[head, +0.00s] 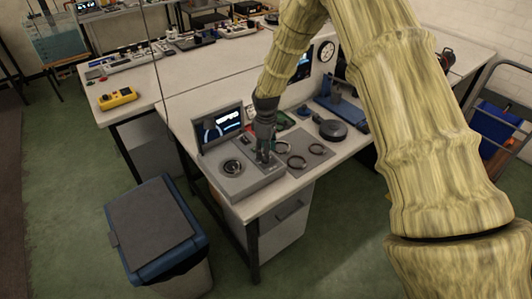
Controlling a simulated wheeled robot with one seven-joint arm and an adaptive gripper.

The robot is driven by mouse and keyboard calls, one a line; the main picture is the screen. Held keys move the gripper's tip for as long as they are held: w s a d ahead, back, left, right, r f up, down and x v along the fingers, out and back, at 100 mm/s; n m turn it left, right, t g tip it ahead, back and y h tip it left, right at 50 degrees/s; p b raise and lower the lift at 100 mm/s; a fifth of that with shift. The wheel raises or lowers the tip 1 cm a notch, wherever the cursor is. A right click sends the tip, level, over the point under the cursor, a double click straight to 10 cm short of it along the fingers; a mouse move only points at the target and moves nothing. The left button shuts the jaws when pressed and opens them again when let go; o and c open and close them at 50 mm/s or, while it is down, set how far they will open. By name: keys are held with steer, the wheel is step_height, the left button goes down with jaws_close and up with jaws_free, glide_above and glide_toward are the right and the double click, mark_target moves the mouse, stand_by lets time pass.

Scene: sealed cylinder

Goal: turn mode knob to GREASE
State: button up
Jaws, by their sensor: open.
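A grey bench unit (228,186) stands at the near left corner of the white workbench, with a lit display (222,124) raised at its back. A round dark part with a ring around it (232,168) sits on the unit's top, left of my gripper. My gripper (263,157) points down over the right part of the unit's top, fingers open. Small controls lie around the fingertips. The mode knob and its GREASE mark cannot be made out; the gripper may hide the knob. Contact with the unit cannot be judged.
Metal rings (297,162) and a dark round pan-like object (333,130) lie right of the unit. A blue-rimmed bin (155,225) stands on the floor at front left. A yellow meter (117,98) is on the left bench. A cart (497,120) stands at right.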

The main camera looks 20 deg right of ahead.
steer(key=shift+f+p, duration=0.35)
steer(key=shift+f, duration=1.1)
steer(key=c, duration=1.1)
